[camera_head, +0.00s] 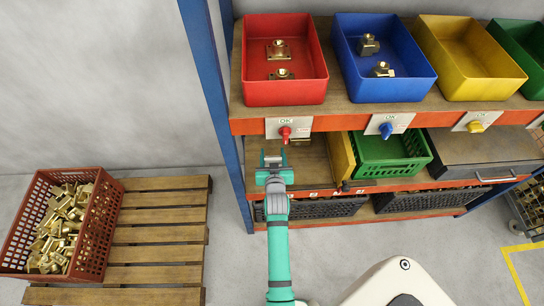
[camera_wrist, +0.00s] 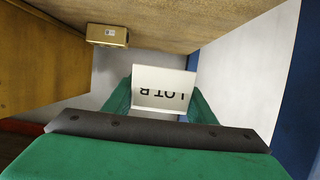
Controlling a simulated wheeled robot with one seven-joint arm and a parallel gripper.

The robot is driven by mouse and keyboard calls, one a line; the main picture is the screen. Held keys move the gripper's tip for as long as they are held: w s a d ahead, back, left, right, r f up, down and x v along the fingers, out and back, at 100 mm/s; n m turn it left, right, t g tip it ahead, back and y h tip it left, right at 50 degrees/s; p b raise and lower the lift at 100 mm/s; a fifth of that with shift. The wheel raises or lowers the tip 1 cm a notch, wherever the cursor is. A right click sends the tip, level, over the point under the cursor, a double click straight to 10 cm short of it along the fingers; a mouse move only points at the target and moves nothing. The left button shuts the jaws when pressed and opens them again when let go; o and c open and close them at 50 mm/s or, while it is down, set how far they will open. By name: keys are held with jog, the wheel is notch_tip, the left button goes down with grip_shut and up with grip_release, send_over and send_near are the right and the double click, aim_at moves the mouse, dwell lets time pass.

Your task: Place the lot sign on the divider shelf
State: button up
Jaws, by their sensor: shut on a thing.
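The lot sign (camera_wrist: 163,88) is a small white plate with dark lettering that reads LOT B upside down in the wrist view. My gripper (camera_wrist: 158,100) is shut on it, with a green finger on each side. In the head view my gripper (camera_head: 273,160) is at the left end of the rack's middle wooden shelf (camera_head: 310,165), left of a yellow divider panel (camera_head: 341,157). In the wrist view the divider (camera_wrist: 40,65) is on the left and the wooden shelf board (camera_wrist: 190,20) spans the top. I cannot tell whether the sign touches the shelf.
A brass-coloured block (camera_wrist: 107,35) is against the board near the divider. A blue post (camera_head: 215,90) stands close to my gripper's left. A green crate (camera_head: 390,155) is right of the divider. Red (camera_head: 285,92), blue (camera_head: 395,90) and yellow (camera_head: 485,88) bins are above.

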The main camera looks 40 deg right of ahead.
jog(key=w+f, duration=0.1)
jog(key=w+d+f, duration=0.1)
jog(key=f, duration=0.1)
jog(key=w+d+f, duration=0.1)
jog(key=f, duration=0.1)
jog(key=shift+w, duration=0.15)
jog(key=shift+w+d+f, duration=0.1)
jog(key=shift+w+f, duration=0.05)
jog(key=shift+f, duration=0.75)
jog(key=shift+w+f, duration=0.1)
jog(key=shift+f, duration=0.75)
jog(key=o, duration=1.1)
jog(key=shift+f, duration=0.1)
